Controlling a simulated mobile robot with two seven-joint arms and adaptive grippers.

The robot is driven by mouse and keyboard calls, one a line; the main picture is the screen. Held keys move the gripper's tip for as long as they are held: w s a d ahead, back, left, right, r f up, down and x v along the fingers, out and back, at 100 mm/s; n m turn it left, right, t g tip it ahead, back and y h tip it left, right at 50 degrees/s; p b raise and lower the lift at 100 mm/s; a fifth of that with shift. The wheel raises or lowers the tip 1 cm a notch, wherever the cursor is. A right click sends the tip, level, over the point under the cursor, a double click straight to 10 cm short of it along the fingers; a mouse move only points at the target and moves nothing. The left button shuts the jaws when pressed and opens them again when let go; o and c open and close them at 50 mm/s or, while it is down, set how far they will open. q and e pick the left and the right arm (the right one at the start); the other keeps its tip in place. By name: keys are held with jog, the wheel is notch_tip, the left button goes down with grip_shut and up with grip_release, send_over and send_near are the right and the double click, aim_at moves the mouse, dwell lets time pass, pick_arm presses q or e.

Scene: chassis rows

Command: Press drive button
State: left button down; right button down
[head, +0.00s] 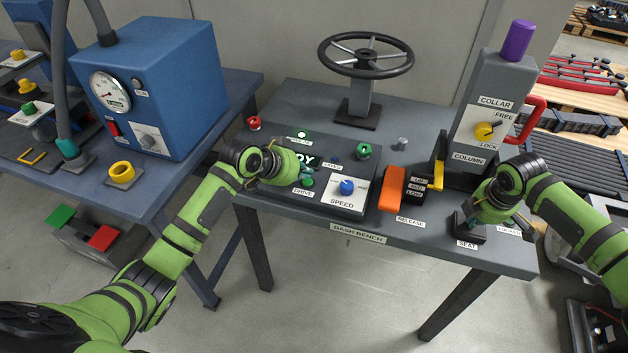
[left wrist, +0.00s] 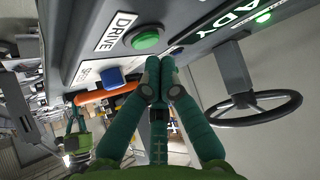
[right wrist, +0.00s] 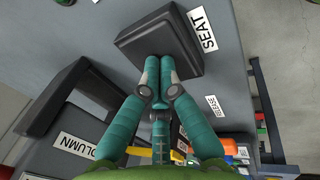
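The green drive button (head: 307,182) sits on the dark panel beside the DRIVE label. In the left wrist view the round green drive button (left wrist: 145,40) stands out from the panel, just left of and beyond my left fingertips (left wrist: 160,68). My left gripper (head: 283,167) is over the panel's left part, its fingers shut together and empty; no contact with the button is visible. My right gripper (head: 478,212) is at the bench's right front. In the right wrist view its closed, empty fingertips (right wrist: 159,68) are in front of the black seat block (right wrist: 165,42); contact cannot be told.
A blue speed knob (head: 347,187), an orange release lever (head: 392,201) and a green knob (head: 364,151) are near the drive button. A lit green lamp (head: 301,134) shows behind the panel text. The steering wheel (head: 366,55) and the column (head: 484,113) stand behind.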

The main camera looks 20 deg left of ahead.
aim_at(304, 182)
pick_arm(q)
jog(key=shift+r, duration=2.5)
pick_arm(e)
jog(key=shift+s+f, duration=0.1)
